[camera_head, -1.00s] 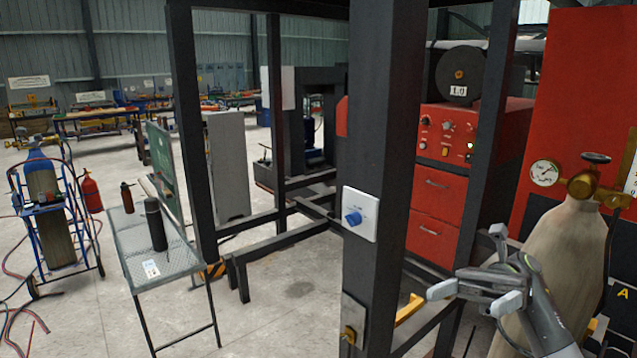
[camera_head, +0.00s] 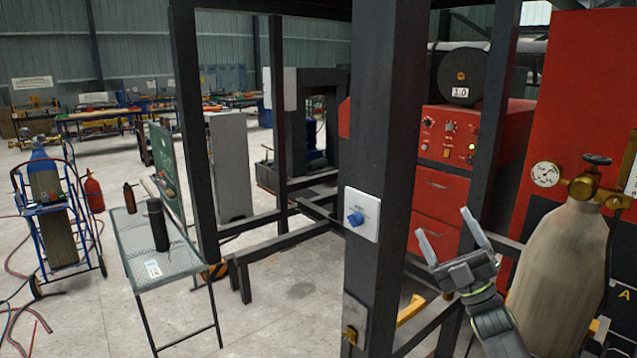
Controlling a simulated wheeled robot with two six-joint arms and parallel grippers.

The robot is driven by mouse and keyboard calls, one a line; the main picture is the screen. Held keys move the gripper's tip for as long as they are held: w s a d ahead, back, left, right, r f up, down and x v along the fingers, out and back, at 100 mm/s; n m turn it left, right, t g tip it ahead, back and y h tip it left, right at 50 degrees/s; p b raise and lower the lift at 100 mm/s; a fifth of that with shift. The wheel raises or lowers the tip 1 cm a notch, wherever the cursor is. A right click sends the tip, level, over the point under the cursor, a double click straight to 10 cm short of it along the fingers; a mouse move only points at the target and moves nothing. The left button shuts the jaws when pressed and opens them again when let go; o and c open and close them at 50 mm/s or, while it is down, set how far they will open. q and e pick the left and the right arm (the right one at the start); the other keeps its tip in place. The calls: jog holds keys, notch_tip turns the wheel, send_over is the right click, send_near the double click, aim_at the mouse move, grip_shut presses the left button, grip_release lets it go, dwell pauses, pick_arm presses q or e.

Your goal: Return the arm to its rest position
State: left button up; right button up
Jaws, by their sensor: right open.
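My right gripper (camera_head: 446,230) is at the lower right of the head view, its two grey fingers spread apart and pointing up. Nothing is between the fingers. It stands in front of the red cabinet (camera_head: 437,192), to the right of the dark steel post (camera_head: 385,130) and to the left of the beige gas cylinder (camera_head: 560,262). It looks clear of the white box with the blue knob (camera_head: 361,215) on the post. My left gripper is not in the view.
A brass regulator with a gauge (camera_head: 546,174) tops the cylinder, close to my right arm. A mesh table (camera_head: 165,245) with a dark flask (camera_head: 157,225) stands at left. A blue cylinder cart (camera_head: 50,215) is farther left.

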jog(key=w+d+f+m+g+h, duration=0.1)
jog(key=w+d+f+m+h, duration=0.4)
jog(key=m+h, duration=0.4)
jog(key=w+d+f+m+g+h, duration=0.1)
jog(key=w+d+f+m+h, duration=0.25)
jog(key=f+m+h, duration=0.45)
jog(key=s+d+f+m+g+h+b, duration=0.15)
jog(key=s+f, duration=0.35)
jog(key=f, duration=0.8)
jog(key=s+d+f+m+g+b, duration=0.1)
jog(key=s+f+g+b, duration=0.2)
jog(key=f, duration=1)
jog(key=s+d+f+m+g+h+b, duration=0.1)
jog(key=s+f+g, duration=0.35)
jog(key=f, duration=0.95)
jog(key=s+a+f+m+g+b, duration=0.15)
jog(key=s+f+g+b, duration=0.25)
jog(key=s+f, duration=1.95)
jog(key=s+a+f+g+b, duration=0.1)
jog(key=s+f, duration=0.3)
jog(key=s, duration=0.6)
jog(key=s+a+f+g+b, duration=0.1)
jog(key=s+f, duration=0.3)
jog(key=s, duration=0.6)
jog(key=s+a+f+g+y+b, duration=0.1)
jog(key=s+a+f+g, duration=0.1)
jog(key=s, duration=0.8)
jog(key=shift+s+a+f+m+g, duration=0.4)
jog(key=shift+f+g, duration=0.2)
jog(key=shift+f, duration=0.35)
